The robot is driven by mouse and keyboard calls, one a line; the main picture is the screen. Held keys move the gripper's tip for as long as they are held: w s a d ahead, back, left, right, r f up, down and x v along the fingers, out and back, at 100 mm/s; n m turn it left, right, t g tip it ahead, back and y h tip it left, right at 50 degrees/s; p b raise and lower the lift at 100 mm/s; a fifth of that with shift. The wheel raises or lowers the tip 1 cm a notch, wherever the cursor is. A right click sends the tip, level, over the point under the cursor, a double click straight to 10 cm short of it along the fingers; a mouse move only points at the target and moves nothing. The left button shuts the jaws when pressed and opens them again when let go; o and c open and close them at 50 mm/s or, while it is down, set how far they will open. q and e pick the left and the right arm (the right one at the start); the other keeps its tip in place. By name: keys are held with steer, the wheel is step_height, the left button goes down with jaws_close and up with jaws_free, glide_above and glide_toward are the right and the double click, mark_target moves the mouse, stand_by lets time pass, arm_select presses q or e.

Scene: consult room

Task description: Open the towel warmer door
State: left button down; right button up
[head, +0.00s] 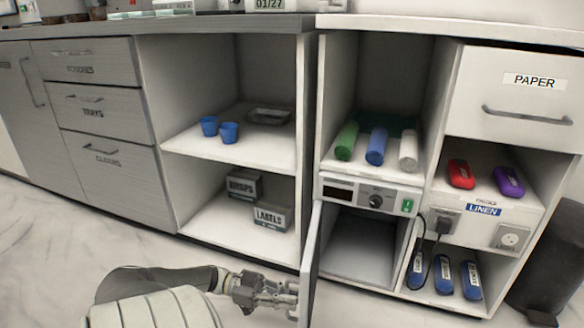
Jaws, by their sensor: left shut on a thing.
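The towel warmer (340,190) is a white box with a dark display, a knob and a green switch, set in the lower part of the middle open cabinet. Its door (311,262) stands swung out on the left side, seen nearly edge-on. The grey interior (358,248) shows and looks empty. My left gripper (288,293) is at the outer face of the door, near its front edge, shut on the door handle. The handle is mostly hidden by the fingers. My right gripper is not in view.
Rolled towels, green (347,140), blue (376,146) and white (408,150), lie above the warmer. A plug and cord (440,226) are at its right. Left shelves hold blue cups (228,132) and boxes (271,217). A dark bin (550,262) stands at the right. The floor at left is clear.

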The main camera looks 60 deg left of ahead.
arm_select(q)
steer(key=shift+s+a, duration=0.1)
stand_by(0.3)
steer(key=c, duration=1.5)
jaws_free()
steer(key=shift+v, duration=3.75)
